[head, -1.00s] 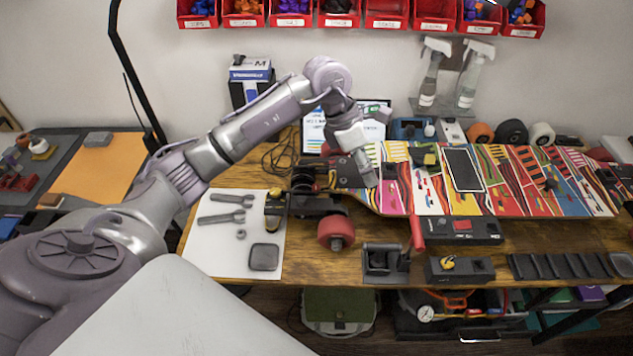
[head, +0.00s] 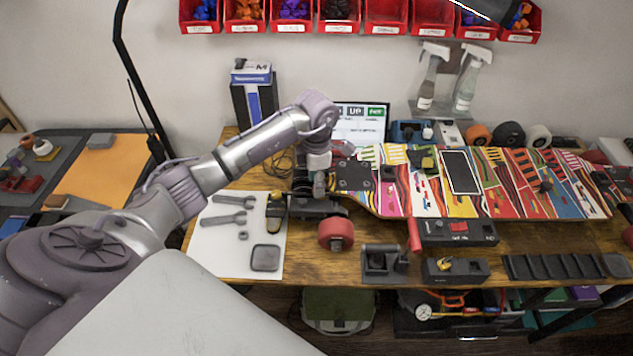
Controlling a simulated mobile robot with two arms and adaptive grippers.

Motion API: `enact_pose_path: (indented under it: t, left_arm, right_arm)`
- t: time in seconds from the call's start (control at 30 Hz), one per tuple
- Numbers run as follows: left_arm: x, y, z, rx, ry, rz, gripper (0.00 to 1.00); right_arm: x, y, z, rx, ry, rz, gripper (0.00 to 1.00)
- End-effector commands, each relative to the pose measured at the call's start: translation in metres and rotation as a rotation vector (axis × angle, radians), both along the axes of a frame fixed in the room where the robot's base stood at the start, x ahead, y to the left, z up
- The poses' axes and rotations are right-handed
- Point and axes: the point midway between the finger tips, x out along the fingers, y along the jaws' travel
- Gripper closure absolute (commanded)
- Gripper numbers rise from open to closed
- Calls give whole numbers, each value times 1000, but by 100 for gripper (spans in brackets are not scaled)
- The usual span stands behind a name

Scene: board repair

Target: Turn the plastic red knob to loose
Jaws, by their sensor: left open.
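A skateboard with a colourful striped deck (head: 480,180) lies across the workbench, with a red wheel (head: 336,234) at its near left end. My left gripper (head: 319,190) points down over the truck at the board's left end. It is seen edge-on, and its fingers are open. I cannot tell whether it touches anything. I cannot make out a red knob for sure; the truck area is partly hidden behind the gripper. A red handle (head: 414,234) stands up beside a black tool box, apart from the gripper. My right gripper is not in view.
Wrenches (head: 233,201) and a dark square pad (head: 265,257) lie on a white sheet left of the board. A black clamp block (head: 383,262) stands at the bench's front. A screen (head: 362,125) and spray bottles (head: 467,80) are behind. Red bins (head: 382,16) hang above.

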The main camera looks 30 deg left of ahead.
Motion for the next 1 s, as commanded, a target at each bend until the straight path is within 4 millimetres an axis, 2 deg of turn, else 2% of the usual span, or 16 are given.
enact_pose_path:
  t: [0.2,0.47,0.57,0.77,1.0]
  left_arm:
    - [0,0,-16,-1,-1,0,53]
    - [0,0,-18,-1,-1,0,53]
    - [0,0,-18,-1,-1,0,66]
    - [0,0,-17,-1,-1,0,100]
    - [0,0,-17,0,-1,6,100]
  right_arm:
    - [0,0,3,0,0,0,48]
    - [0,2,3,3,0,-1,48]
    - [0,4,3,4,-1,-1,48]
    - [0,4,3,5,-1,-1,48]
    - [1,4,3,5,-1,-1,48]
